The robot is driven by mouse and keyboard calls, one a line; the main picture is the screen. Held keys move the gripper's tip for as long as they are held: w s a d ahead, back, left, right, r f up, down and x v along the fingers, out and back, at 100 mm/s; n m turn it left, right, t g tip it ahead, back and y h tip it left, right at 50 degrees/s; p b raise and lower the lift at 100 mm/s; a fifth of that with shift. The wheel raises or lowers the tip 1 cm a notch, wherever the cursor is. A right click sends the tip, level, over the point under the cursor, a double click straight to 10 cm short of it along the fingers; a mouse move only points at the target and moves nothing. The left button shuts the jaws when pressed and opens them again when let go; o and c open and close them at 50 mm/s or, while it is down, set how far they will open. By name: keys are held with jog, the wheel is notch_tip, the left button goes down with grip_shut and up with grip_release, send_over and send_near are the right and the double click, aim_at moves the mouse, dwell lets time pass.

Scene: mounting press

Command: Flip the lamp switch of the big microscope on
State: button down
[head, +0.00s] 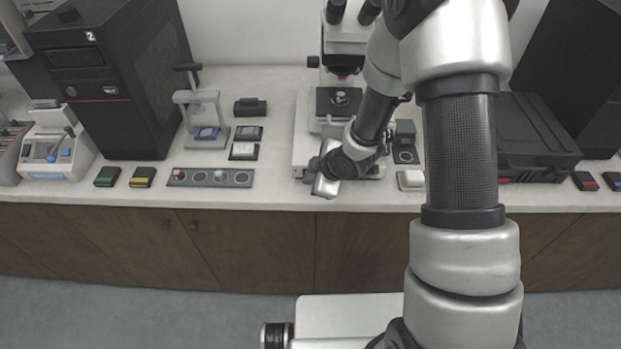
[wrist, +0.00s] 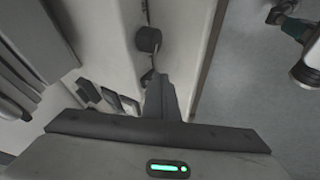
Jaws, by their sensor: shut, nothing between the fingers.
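The big microscope (head: 340,45) stands on the bench in the head view, with a pale base (head: 301,140) and a dark stage. My gripper (head: 309,172) is at the front left of that base, partly covered by my wrist. In the wrist view my gripper (wrist: 157,78) is shut and empty, its fingertips close to the pale face of the microscope base (wrist: 115,30). A round dark knob (wrist: 148,39) sticks out of this face beyond the fingertips. A small thin part (wrist: 147,76) shows right beside the tips; I cannot tell whether it is the lamp switch or whether they touch.
A strip with several round places (head: 211,177) lies left of the microscope. A small press stand (head: 204,120) and a black tower (head: 110,80) are farther left. A black case (head: 535,140) is at the right. The bench's front edge runs just below my gripper.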

jog(key=shift+w+f, duration=0.15)
jog(key=shift+w, duration=0.1)
jog(key=shift+r+p, duration=0.55)
jog(key=shift+r, duration=0.4)
